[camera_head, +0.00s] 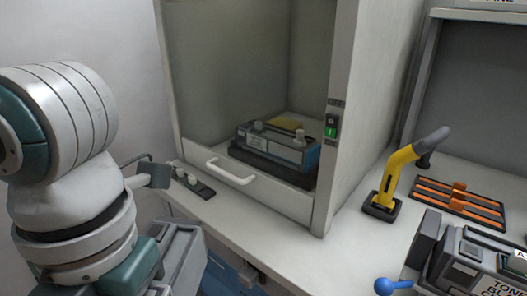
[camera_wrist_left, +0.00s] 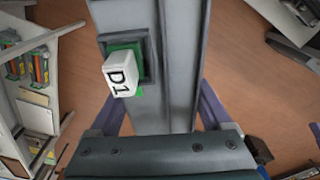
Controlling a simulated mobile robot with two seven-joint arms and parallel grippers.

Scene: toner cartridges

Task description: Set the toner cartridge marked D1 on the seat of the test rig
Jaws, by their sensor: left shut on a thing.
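The grey toner cartridge (camera_wrist_left: 178,70) fills the middle of the left wrist view. It carries a white tag marked D1 (camera_wrist_left: 122,75) over a green patch. My left gripper (camera_wrist_left: 160,112) is shut on it, with a purple finger on each side. In the head view my left arm comes down at the left, and a grey boxy part (camera_head: 183,248) beside its end seems to be the held cartridge, left of the counter. Its fingertips are hidden there. I cannot tell for sure which device is the test rig or where its seat is. My right gripper is not in view.
A cabinet (camera_head: 328,200) with a partly raised front stands on the counter, with a dark cartridge-like unit (camera_head: 275,147) inside. To the right are a yellow-handled tool (camera_head: 395,180), an orange-striped rack (camera_head: 458,200), a labelled toner unit (camera_head: 465,268) and a blue knob (camera_head: 384,286).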

